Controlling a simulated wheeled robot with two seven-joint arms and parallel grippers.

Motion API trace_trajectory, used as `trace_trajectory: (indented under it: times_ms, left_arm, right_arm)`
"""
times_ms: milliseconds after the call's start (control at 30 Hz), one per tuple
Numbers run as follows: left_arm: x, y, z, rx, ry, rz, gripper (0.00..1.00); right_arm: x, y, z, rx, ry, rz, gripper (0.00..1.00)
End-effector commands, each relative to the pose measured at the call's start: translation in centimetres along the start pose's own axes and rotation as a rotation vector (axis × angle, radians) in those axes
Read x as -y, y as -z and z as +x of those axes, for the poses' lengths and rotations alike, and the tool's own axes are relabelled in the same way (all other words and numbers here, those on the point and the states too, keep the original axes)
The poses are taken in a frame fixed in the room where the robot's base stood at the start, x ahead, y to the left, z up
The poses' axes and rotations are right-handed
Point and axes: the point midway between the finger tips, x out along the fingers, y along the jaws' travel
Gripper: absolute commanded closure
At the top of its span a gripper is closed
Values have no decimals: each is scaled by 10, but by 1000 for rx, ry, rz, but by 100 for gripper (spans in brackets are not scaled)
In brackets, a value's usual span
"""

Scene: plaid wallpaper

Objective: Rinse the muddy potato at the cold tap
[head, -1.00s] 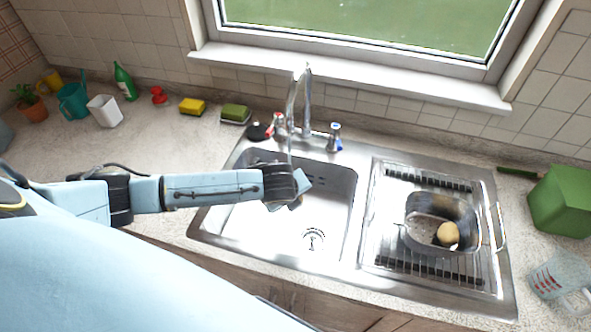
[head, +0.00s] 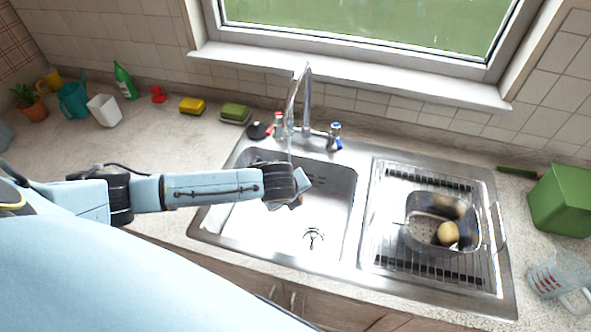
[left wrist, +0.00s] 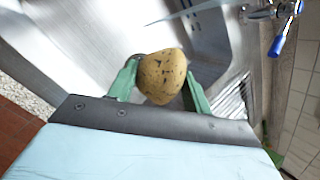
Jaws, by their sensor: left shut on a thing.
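My left gripper (head: 302,190) reaches over the left sink basin (head: 335,225), just below the tap spout (head: 303,75). In the left wrist view its green fingers are shut on a yellow-brown potato (left wrist: 163,78) with dark specks and patches. The head view mostly hides this potato behind the gripper. A thin pale streak, which looks like running water, drops from the spout near the gripper. In the left wrist view it passes beyond the potato; contact cannot be told. The tap has a red-marked handle (head: 280,122) and a blue-marked handle (head: 335,137). My right gripper is out of view.
A green box (head: 562,200) and a measuring jug (head: 560,278) are at right.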

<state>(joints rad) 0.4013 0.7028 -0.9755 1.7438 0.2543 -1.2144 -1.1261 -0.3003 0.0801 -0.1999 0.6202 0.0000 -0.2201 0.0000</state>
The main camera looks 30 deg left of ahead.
Motion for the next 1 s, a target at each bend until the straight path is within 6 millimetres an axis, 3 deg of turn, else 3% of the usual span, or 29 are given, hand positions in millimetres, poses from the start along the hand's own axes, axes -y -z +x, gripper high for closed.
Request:
trace_trajectory:
  times_ms: [600, 1000]
  left_arm:
    - [-15, 15, -52, 0, 1, 1, 76]
    - [-18, 17, -59, 1, 0, 0, 76]
  right_arm:
    - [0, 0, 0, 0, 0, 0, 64]
    - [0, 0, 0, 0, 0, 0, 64]
